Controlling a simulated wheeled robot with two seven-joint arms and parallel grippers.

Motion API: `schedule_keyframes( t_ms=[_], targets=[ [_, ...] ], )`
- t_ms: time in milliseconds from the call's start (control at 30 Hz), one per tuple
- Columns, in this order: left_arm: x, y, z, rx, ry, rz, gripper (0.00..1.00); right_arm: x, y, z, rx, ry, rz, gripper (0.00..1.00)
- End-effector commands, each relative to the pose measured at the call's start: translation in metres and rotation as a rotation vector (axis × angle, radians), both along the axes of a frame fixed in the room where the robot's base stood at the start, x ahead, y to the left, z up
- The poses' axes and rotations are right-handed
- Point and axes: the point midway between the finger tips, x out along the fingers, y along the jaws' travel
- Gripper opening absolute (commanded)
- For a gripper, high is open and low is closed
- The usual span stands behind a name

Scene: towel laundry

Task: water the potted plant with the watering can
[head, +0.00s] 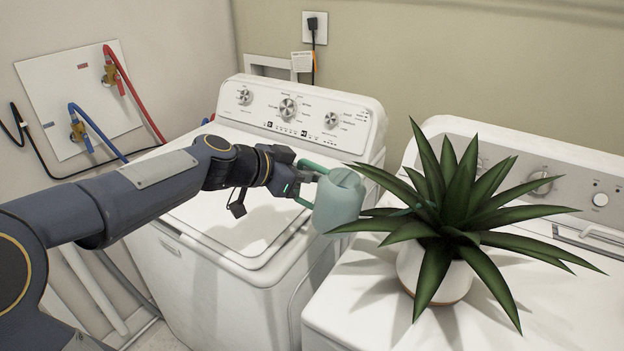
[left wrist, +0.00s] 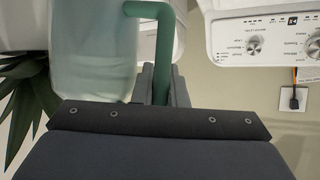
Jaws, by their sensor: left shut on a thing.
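The watering can (head: 338,200) is pale translucent green with a darker green handle. My left gripper (head: 303,180) is shut on the handle and holds the can in the air over the gap between the two machines. In the left wrist view, the can body (left wrist: 95,55) is at the upper left and the handle (left wrist: 163,60) stands between my fingers (left wrist: 160,85). The potted plant (head: 455,205) has long spiky green leaves and a white pot (head: 436,272). It stands on the right machine, just right of the can. The spout is mostly hidden among the leaves. My right gripper is out of view.
The left washing machine (head: 225,215) has a clear lid under my arm. The right machine (head: 360,310) carries the plant. Red and blue hoses (head: 95,130) run from a wall panel at the left. A plugged-in cord (head: 313,45) hangs on the back wall.

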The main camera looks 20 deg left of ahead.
Motion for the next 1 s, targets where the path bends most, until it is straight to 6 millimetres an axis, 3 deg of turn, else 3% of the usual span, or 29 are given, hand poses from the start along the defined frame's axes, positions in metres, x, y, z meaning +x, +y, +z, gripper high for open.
schedule_keyframes(
  t_ms=[33,300,500,1000],
  targets=[
    [0.001,0.005,-0.006,-0.015,-0.003,0.003,0.0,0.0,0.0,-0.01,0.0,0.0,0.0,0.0],
    [0.0,0.032,-0.007,-0.08,-0.004,0.003,0.0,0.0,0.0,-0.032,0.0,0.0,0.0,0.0],
    [0.0,0.048,-0.006,-0.122,-0.003,0.003,0.0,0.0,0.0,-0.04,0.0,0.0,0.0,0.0],
    [-0.001,0.057,-0.005,-0.147,-0.003,0.0,0.0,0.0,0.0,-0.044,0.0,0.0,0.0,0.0]
  ],
)
